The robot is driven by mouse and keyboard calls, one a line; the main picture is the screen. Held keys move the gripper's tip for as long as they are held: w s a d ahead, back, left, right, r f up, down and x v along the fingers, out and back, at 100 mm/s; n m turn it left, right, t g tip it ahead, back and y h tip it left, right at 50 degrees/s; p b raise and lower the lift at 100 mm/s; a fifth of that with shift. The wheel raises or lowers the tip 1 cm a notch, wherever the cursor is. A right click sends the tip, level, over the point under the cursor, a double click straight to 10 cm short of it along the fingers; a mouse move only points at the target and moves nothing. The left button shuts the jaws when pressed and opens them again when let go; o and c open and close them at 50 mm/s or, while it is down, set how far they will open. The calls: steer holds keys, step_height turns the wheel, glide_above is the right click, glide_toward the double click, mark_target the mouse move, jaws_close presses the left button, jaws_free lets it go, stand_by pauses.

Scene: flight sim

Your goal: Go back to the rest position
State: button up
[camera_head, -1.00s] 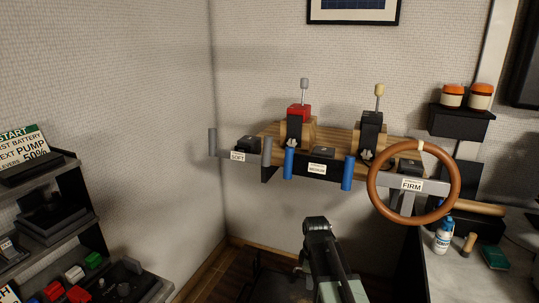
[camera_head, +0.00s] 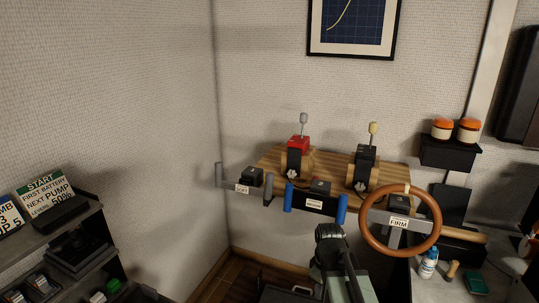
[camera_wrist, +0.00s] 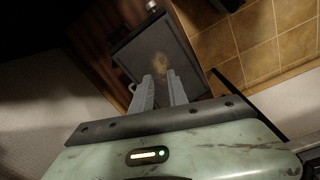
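My arm shows at the bottom middle of the head view, below the lever panel (camera_head: 330,165) and apart from it. My gripper's fingers do not show clearly in the head view. In the wrist view my gripper (camera_wrist: 161,78) has its two pale fingers apart, with nothing held between them. Beyond the fingers is a dark flat panel or box (camera_wrist: 150,50) with a pale smudge. I cannot tell how far away it is.
The panel carries a red-based lever (camera_head: 299,145), a black-based lever (camera_head: 367,155) and a brown steering wheel (camera_head: 371,235). Shelves with a START sign (camera_head: 45,190) stand at left. A counter with a bottle (camera_head: 428,265) is at right. Wood floor (camera_head: 240,270) shows between.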

steer(key=s+r+m, duration=0.1)
steer(key=m, duration=0.2)
steer(key=s+r+m, duration=0.1)
steer(key=s+m, duration=0.1)
steer(key=m, duration=0.1)
steer(key=s+r+m, duration=0.1)
steer(key=s+m, duration=0.1)
steer(key=m, duration=0.2)
steer(key=shift+p, duration=0.4)
steer(key=shift+w, duration=0.1)
stand_by(0.8)
steer(key=shift+a, duration=0.1)
